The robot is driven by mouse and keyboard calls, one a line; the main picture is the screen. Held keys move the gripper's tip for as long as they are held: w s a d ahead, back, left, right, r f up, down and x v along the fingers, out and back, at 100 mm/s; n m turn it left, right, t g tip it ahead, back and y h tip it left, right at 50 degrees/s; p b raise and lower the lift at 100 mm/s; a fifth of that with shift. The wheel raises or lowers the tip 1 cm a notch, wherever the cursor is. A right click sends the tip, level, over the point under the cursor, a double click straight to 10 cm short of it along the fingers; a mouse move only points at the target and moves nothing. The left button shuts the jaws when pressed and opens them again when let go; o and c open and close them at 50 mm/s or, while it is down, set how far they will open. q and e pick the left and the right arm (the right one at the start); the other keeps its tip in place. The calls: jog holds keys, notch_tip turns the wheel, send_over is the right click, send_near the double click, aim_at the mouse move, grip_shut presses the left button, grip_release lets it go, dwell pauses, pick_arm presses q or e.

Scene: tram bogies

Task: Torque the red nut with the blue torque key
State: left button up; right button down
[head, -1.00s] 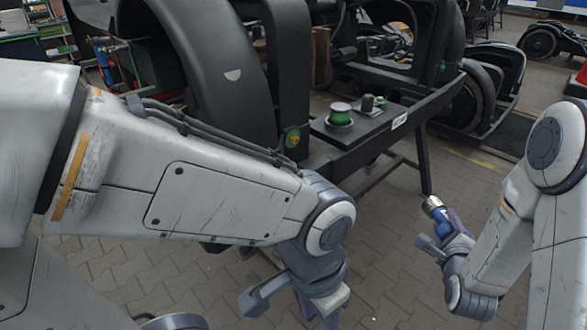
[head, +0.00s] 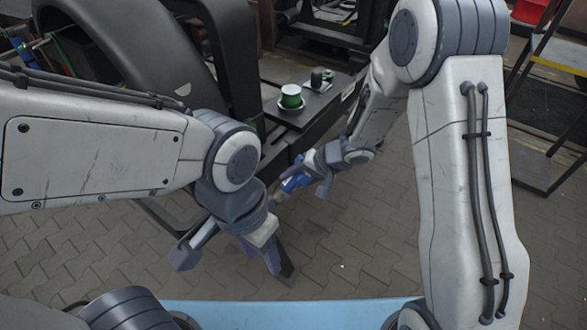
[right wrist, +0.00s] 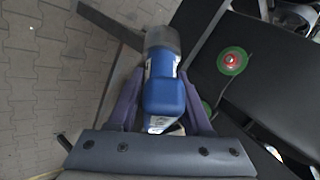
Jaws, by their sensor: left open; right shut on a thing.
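The blue torque key (head: 293,183) is in my right gripper (head: 311,180), clear of the floor beside the black frame. In the right wrist view the key (right wrist: 164,92) sits between the jaws of my right gripper (right wrist: 163,110), its grey end pointing away from the wrist. A green disc with a small red centre, seemingly the red nut (right wrist: 232,61), shows on a black surface to the right of the key, apart from it. I cannot make out the red nut in the head view. My left gripper (head: 279,266) is open and empty, pointing down over the paving.
A green, white-topped container (head: 291,97) and a dark green cylinder (head: 317,77) stand on a black ledge (head: 305,117). A curved black fender (head: 150,60) rises at the left. A light blue edge (head: 290,312) lies at the bottom. Paving between is free.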

jog(key=s+r+n+p, duration=0.1)
jog(key=n, duration=0.2)
jog(key=s+a+r+n+g+p, duration=0.1)
jog(key=n+p, duration=0.1)
jog(key=n, duration=0.1)
jog(key=s+a+r+n+h+p, duration=0.1)
jog(key=s+n+p, duration=0.1)
jog(key=n, duration=0.1)
jog(key=shift+r+g, duration=0.1)
jog(key=shift+g, duration=0.2)
jog(key=s+r+n+p, duration=0.1)
jog(key=n+p, duration=0.1)
jog(key=n, duration=0.1)
jog(key=s+d+n+p, duration=0.1)
jog(key=n+p, duration=0.1)
jog(key=n, duration=0.2)
jog(key=s+r+n+g+y+p, duration=0.1)
jog(key=n+p, duration=0.1)
jog(key=n, duration=0.1)
jog(key=shift+d+r+n, duration=0.15)
jog(key=shift+r+n, duration=0.15)
jog(key=shift+n, duration=0.1)
jog(key=shift+r+p, duration=0.15)
jog(key=shift+p, duration=0.35)
jog(key=shift+w, duration=0.1)
